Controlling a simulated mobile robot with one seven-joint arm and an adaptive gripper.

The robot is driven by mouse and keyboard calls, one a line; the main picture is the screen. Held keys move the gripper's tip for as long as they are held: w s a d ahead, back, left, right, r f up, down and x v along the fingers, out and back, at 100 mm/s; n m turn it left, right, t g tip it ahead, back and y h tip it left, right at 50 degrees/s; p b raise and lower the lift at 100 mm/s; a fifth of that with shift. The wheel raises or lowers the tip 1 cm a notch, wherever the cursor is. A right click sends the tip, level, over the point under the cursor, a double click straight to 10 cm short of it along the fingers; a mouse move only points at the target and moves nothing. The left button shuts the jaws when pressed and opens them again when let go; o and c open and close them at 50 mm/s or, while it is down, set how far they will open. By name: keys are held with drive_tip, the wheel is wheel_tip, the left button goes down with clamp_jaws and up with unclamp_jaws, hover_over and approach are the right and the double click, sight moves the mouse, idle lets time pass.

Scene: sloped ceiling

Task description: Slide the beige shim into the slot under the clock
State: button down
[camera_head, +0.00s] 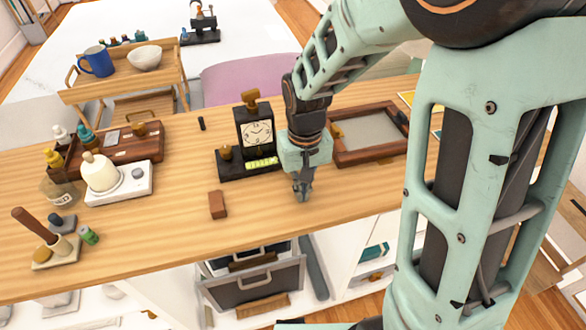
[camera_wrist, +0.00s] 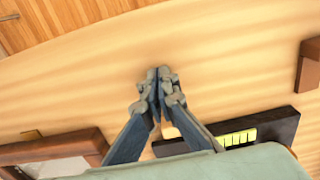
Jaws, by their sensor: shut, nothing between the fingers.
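The clock (camera_head: 258,133) has a white dial in a dark case and stands upright on a black base (camera_head: 233,171) on the wooden table. A yellow-green strip (camera_head: 262,163) shows on the base below the dial. In the wrist view the black base (camera_wrist: 284,124) and strip (camera_wrist: 238,138) are at the lower right. My gripper (camera_head: 303,195) points down, shut and empty, right of the clock and nearer the table's front edge. Its fingertips meet in the wrist view (camera_wrist: 158,72). I cannot clearly make out a beige shim. A small pale patch behind the fingers is partly hidden.
A reddish-brown block (camera_head: 217,204) lies in front of the clock. A brown framed tray (camera_head: 340,157) lies right of my gripper. A white scale-like device (camera_head: 122,188) and a wooden box (camera_head: 150,151) stand left. The table (camera_head: 170,237) is clear along its front middle.

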drive_tip(key=shift+s+d+f, duration=0.1)
drive_tip(key=shift+s+f, duration=0.15)
drive_tip(key=shift+f, duration=0.2)
drive_tip(key=shift+r+p, duration=0.85)
drive_tip(key=shift+r, duration=0.05)
drive_tip(key=shift+s+d+r+p, duration=0.1)
drive_tip(key=shift+s+r+p, duration=0.25)
drive_tip(key=shift+r+p, duration=0.45)
drive_tip(key=shift+s+d+r+p, duration=0.1)
drive_tip(key=shift+s+r+p, duration=0.4)
drive_tip(key=shift+r, duration=0.5)
drive_tip(key=shift+s+d+r+p, duration=0.1)
drive_tip(key=shift+s+r+p, duration=0.15)
drive_tip(key=shift+r+p, duration=0.6)
drive_tip(key=shift+w, duration=0.15)
